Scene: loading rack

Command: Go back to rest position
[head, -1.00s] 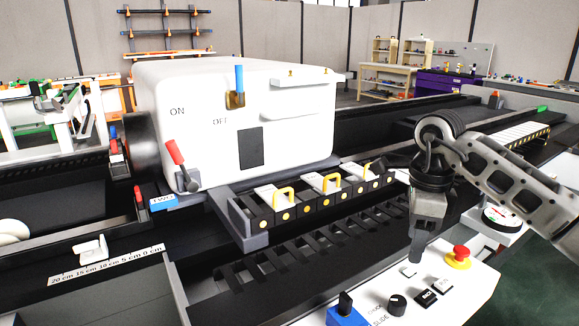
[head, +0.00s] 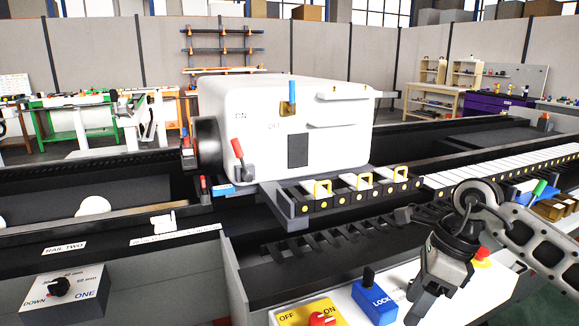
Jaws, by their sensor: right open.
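My right gripper (head: 424,301) hangs at the lower right in the head view, its fingers pointing down and to the left. It is open and I see nothing between its fingers. It is in front of the white control panel (head: 350,308), to the right of the blue LOCK switch (head: 373,302). It partly covers the panel and sits close to the red emergency button (head: 482,258). I cannot tell whether it touches the panel. My left gripper is not in view.
A white machine housing (head: 270,140) with a red lever (head: 237,148) stands in the middle. A black rack with yellow handles (head: 322,188) is in front of it. A yellow OFF/ON box (head: 308,313) and a grey dial box (head: 62,292) are at the front.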

